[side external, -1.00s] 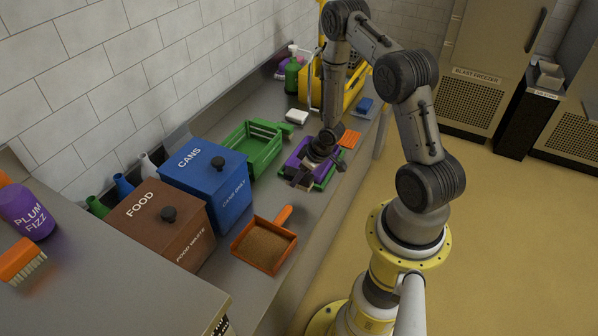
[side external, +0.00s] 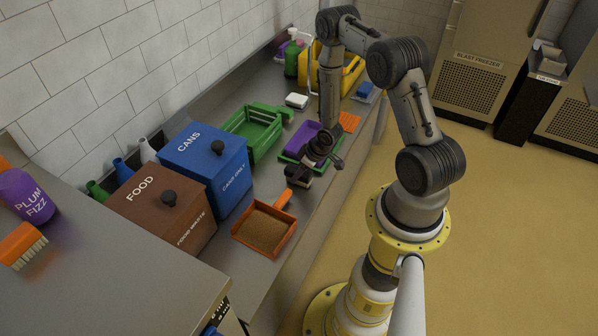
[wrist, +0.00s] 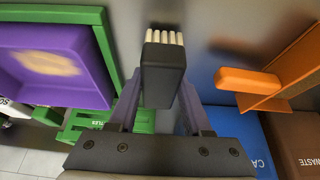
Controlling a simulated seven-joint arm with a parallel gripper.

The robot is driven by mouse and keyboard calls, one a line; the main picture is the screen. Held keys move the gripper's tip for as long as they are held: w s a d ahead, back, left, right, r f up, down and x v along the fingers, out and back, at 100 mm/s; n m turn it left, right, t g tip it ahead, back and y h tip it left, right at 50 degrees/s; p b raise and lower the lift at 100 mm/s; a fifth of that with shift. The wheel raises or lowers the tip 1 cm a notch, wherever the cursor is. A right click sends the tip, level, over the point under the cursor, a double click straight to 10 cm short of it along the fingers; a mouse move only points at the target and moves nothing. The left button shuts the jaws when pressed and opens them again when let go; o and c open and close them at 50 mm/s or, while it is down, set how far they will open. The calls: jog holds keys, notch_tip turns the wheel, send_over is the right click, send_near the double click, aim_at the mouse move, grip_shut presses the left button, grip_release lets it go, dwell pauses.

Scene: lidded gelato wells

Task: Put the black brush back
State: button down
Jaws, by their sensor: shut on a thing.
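The black brush (wrist: 163,75), a dark block with pale bristles (wrist: 164,38), is between the fingers of my gripper (wrist: 160,100) in the wrist view. My gripper is shut on it. In the side view my gripper (side external: 306,163) holds the dark brush (side external: 297,177) between the purple tray and the orange dustpan (side external: 237,233). The dustpan's handle (side external: 284,198) is close by the brush; I cannot tell how high the brush is above the counter. The dustpan also shows at the right of the wrist view (wrist: 290,70).
A purple tray (side external: 301,139) sits in a green tray behind my gripper. A green crate (side external: 253,132), the blue CANS bin (side external: 205,165) and the brown FOOD bin (side external: 163,212) stand along the wall side. An orange brush (side external: 22,246) lies on the near counter.

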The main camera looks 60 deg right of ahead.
jog(key=shift+f, duration=0.45)
dwell(0.3)
jog(key=c, duration=0.7)
grip_release()
jog(key=shift+o, duration=0.2)
jog(key=o, duration=0.6)
jog(key=shift+c, duration=0.2)
jog(key=shift+r, duration=0.1)
jog(key=shift+v, duration=3.95)
